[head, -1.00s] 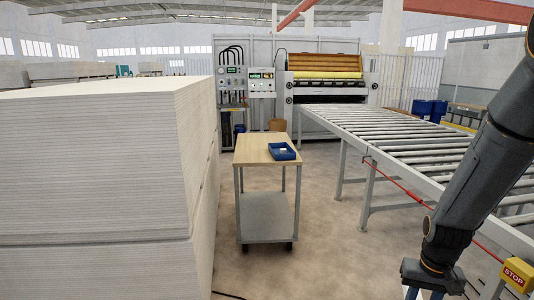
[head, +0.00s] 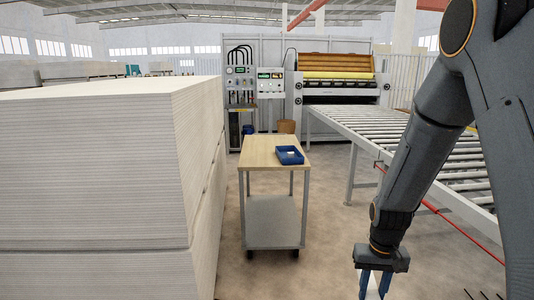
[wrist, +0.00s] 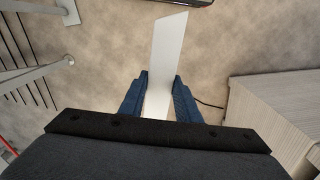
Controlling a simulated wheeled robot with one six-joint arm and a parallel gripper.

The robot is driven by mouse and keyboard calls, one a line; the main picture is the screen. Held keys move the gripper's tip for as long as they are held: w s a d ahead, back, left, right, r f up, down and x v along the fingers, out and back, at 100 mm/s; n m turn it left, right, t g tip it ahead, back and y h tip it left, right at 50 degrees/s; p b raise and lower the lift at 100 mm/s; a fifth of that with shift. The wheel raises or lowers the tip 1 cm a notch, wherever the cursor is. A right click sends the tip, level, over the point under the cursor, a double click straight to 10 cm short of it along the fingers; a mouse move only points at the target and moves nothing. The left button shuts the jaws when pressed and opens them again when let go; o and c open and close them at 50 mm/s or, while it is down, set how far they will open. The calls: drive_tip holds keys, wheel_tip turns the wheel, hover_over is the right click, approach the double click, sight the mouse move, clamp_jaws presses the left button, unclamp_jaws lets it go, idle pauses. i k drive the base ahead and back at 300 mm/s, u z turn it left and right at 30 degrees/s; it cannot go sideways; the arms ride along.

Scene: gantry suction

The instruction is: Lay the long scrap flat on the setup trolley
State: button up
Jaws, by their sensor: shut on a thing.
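In the wrist view my gripper (wrist: 160,98) is shut on the long scrap (wrist: 168,50), a pale flat strip between its blue fingers. The strip sticks out past the fingertips over the bare floor; its near end is hidden by the gripper. The setup trolley (head: 262,146), with a wooden top and grey lower shelf, stands ahead and left of my gripper. A blue tray (head: 289,156) sits on its top at the right.
A tall stack of pale boards (head: 95,180) stands close to the trolley's left. A roller conveyor (head: 370,128) with a red cord runs along the right. Open floor (head: 325,230) lies between trolley and conveyor. The trolley top is bare left of the tray.

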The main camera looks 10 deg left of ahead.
sight(273, 150)
drive_tip(key=z, duration=0.05)
drive_tip(key=i, duration=2.45)
drive_tip(key=u, duration=0.1)
